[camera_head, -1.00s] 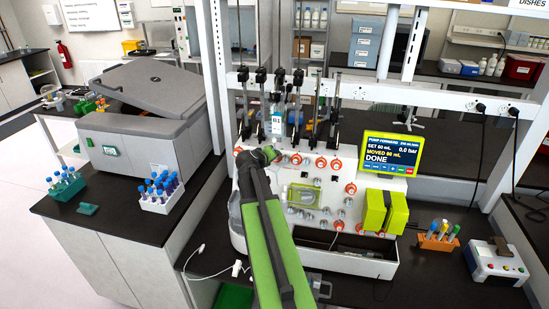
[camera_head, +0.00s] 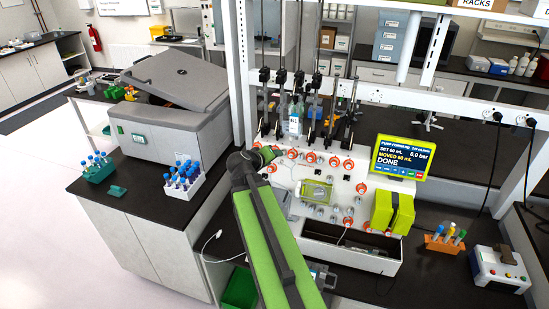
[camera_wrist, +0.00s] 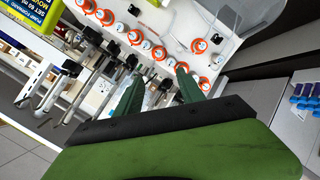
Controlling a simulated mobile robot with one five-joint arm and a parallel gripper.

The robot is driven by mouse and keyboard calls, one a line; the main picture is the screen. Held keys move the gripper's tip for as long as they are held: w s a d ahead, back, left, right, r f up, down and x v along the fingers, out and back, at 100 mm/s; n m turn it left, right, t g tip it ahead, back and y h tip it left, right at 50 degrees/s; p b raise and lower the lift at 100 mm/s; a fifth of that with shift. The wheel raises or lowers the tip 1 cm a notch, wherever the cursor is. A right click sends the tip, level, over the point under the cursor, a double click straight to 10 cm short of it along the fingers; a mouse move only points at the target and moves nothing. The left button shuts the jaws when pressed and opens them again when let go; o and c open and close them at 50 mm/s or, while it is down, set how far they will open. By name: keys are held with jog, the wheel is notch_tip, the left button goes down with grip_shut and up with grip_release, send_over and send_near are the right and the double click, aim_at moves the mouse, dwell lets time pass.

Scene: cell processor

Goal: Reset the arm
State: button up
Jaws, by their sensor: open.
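My arm (camera_head: 262,225), green and dark grey, reaches up from the bottom middle of the head view. Its end is at the upper left of the white cell processor (camera_head: 342,192). My gripper (camera_wrist: 160,74) shows two dark green fingers spread apart in the wrist view, with nothing seen between them. In that view the fingers point at the processor's row of orange-ringed valves (camera_wrist: 160,52). I cannot tell from these views how near the fingertips are to the valves.
The processor's yellow-framed screen (camera_head: 402,151) reads DONE. A grey centrifuge (camera_head: 160,132) stands on the left bench near a white rack (camera_head: 183,189) of blue-capped tubes. An orange tube rack (camera_head: 443,243) and a small white device (camera_head: 498,268) are at right. Floor at left is clear.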

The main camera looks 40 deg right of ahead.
jog(key=w+a+f+n+t+y+b, duration=0.1)
jog(key=w+a+f+y+b, duration=0.15)
jog(key=a+f+b, duration=0.6)
jog(key=w+a+f+n+y+b, duration=0.1)
jog(key=w+a+f+y+b, duration=0.15)
jog(key=a+f+b, duration=0.65)
jog(key=s+a+f+g+y, duration=0.2)
jog(key=s+a+f, duration=0.3)
jog(key=a, duration=0.6)
jog(key=s+a+f+n+g+y, duration=0.1)
jog(key=s+a+f+g+y, duration=0.2)
jog(key=a+f, duration=0.4)
jog(key=s+a+y, duration=0.1)
jog(key=s+a, duration=0.1)
jog(key=a, duration=0.2)
jog(key=shift+s+a+f, duration=0.15)
jog(key=shift+s+a, duration=0.05)
jog(key=shift+a, duration=0.05)
